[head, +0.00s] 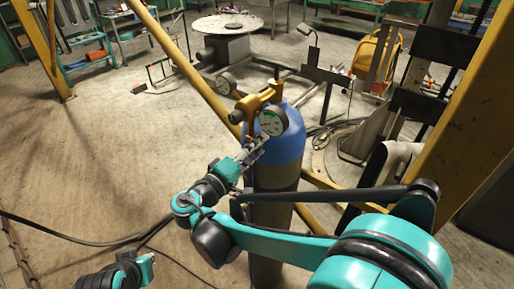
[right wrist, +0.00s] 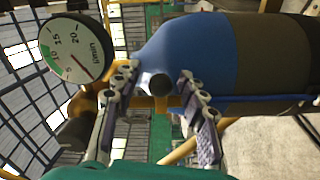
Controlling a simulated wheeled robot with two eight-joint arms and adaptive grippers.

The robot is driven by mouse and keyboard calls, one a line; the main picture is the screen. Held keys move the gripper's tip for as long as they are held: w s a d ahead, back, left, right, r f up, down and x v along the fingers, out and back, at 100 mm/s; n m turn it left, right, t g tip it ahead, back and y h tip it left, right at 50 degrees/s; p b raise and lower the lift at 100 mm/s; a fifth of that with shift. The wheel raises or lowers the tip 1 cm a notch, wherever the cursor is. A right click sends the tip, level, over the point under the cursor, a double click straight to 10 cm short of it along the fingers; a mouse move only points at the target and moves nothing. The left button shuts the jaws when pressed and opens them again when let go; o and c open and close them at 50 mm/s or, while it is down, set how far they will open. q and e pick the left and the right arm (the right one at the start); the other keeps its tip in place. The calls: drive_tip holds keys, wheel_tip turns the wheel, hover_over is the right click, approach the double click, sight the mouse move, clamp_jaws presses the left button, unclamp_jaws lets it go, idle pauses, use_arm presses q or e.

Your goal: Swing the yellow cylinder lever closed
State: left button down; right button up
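A blue-topped gas cylinder (head: 287,145) stands upright in the middle of the head view. Yellow valve parts (head: 262,98) sit on its top; I cannot make out which piece is the lever. My right gripper (head: 256,153) is at the cylinder's near side, just below the round gauge. In the right wrist view its two fingers (right wrist: 160,98) are spread, with a round grey end piece (right wrist: 155,83) between their tips, apparently not clamped. Yellow parts show behind the fingers. Part of my left arm's end (head: 128,270) shows at the bottom left; its fingers are not clear.
A round white gauge (head: 272,121) is close to the right gripper and shows large in the wrist view (right wrist: 75,50). Yellow posts (head: 465,120) stand at right.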

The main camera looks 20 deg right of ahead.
drive_tip(key=shift+a, duration=0.1)
drive_tip(key=v, duration=0.7)
drive_tip(key=shift+s, duration=0.2)
drive_tip(key=shift+a, duration=0.1)
drive_tip(key=s+d+f+g+y+b, duration=0.2)
drive_tip(key=s+d+f+y+b, duration=0.15)
drive_tip(key=d+f, duration=0.4)
drive_tip(key=s+d+f+g+y+b, duration=0.25)
drive_tip(key=d+f+y, duration=0.2)
drive_tip(key=f, duration=0.55)
drive_tip(key=s+a+f+m+y+b, duration=0.3)
drive_tip(key=s+f+m+y+b, duration=0.1)
drive_tip(key=f, duration=0.4)
drive_tip(key=shift+s+m+t+y+b, duration=0.35)
drive_tip(key=shift+s+m+y+b, duration=0.1)
drive_tip(key=shift+s+y, duration=0.7)
